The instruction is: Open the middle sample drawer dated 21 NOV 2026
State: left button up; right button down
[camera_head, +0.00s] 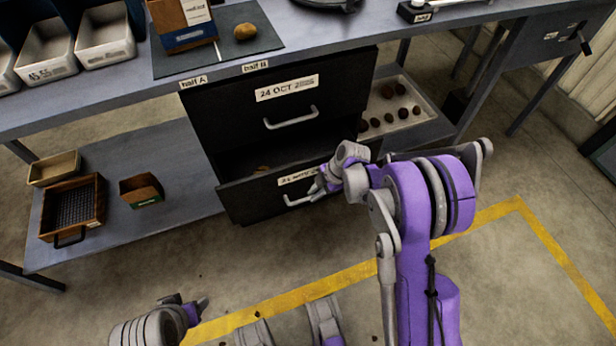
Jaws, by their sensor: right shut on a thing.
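The black drawer unit (228,130) hangs under the bench. Its upper drawer, labelled 24 OCT (287,88), is shut. The drawer below it (248,200) stands partly out, with a dark gap above its front and a small tan thing (262,168) inside. Its label (297,177) is partly covered by my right gripper, so I cannot read the full date. My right gripper (318,188) is shut on this drawer's metal handle (297,201), at the right end. My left gripper (203,304) is low at the bottom left, away from the drawers; its jaw opening is unclear.
A lower shelf (130,220) at left holds wooden boxes (75,210). A potato tray (400,128) sits behind my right arm. Floor in front is open.

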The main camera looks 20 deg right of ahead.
pick_arm(q)
jog(key=shift+s, duration=0.5)
pick_arm(e)
jog(key=s, duration=1.4)
jog(key=shift+d, duration=0.25)
jog(key=c, duration=0.8)
grip_release()
jog(key=shift+c, duration=0.2)
pick_arm(q)
jog(key=r+p, duration=0.2)
jog(key=r, duration=0.1)
jog(key=r+p, duration=0.1)
jog(key=shift+s+r+p, duration=0.2)
jog(key=shift+s+p, duration=0.1)
jog(key=shift+p, duration=0.1)
pick_arm(e)
jog(key=v, duration=1)
jog(key=shift+d+r, duration=0.15)
jog(key=shift+r, duration=0.2)
